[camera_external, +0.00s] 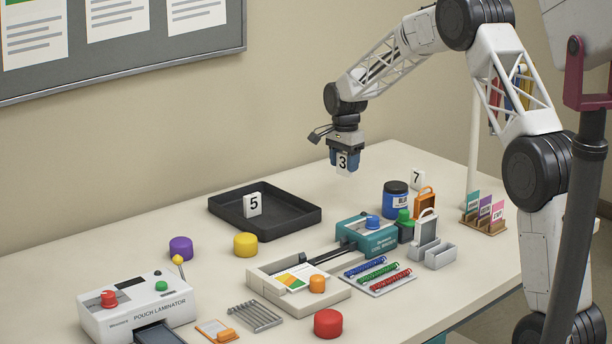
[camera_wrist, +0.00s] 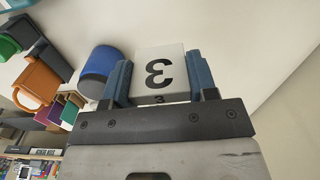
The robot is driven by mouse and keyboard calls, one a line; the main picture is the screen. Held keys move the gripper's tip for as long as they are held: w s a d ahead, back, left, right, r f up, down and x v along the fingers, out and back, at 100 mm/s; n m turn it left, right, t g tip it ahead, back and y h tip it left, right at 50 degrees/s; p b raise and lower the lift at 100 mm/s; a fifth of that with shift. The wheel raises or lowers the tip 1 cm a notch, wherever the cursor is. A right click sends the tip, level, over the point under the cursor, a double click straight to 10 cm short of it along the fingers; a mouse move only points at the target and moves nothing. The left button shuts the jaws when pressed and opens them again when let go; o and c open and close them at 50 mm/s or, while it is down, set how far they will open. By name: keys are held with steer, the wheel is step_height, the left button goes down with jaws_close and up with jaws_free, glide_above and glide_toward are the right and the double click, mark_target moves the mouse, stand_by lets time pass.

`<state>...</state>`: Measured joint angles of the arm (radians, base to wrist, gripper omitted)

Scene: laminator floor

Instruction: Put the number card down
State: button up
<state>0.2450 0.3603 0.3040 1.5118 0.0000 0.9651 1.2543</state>
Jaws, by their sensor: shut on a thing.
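A white number card marked 3 (camera_external: 343,163) is held in my gripper (camera_external: 344,160), above the back part of the table. A white card marked 5 (camera_external: 252,205) stands in the black tray (camera_external: 290,226). Another white card marked 7 (camera_external: 416,180) stands at the back right, partly hidden behind an orange-handled item.
A blue jar with a dark lid (camera_external: 396,196) stands right of the gripper. A teal machine (camera_external: 372,236), a pouch laminator (camera_external: 135,308), yellow (camera_external: 245,245) and purple (camera_external: 181,248) round pieces are on the table (camera_external: 345,204). The tabletop between tray and jar is bare.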

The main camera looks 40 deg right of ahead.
steer(key=shift+a, duration=0.1)
stand_by(0.5)
steer(key=shift+s+a+f+n, duration=0.75)
steer(key=shift+s+a+n, duration=0.55)
steer(key=shift+a+n, duration=1.65)
steer(key=shift+s+a+f+n, duration=0.7)
steer(key=shift+s+a+n, duration=0.6)
steer(key=shift+a+n, duration=1.7)
steer(key=shift+s+a+f+n, duration=0.75)
steer(key=shift+s+a+n, duration=0.55)
steer(key=shift+a+n, duration=1.65)
steer(key=shift+w+a+m, duration=0.1)
steer(key=shift+a+m, duration=0.1)
steer(key=shift+m, duration=0.1)
glide_above(274, 216)
steer(key=shift+d+f, duration=0.1)
steer(key=shift+f, duration=0.65)
steer(key=shift+f, duration=1.7)
